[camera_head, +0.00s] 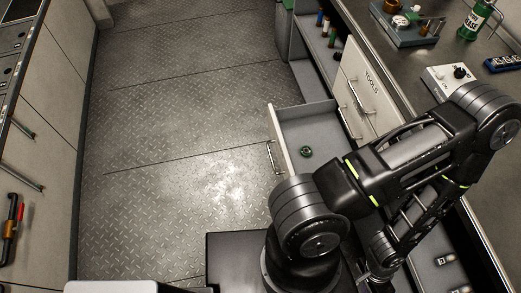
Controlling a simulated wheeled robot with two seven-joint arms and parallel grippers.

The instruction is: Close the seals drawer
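An open drawer (315,113) sticks out from the cabinet on the right, over the floor. My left gripper is not in view.
The floor (180,120) left of the drawer is clear.

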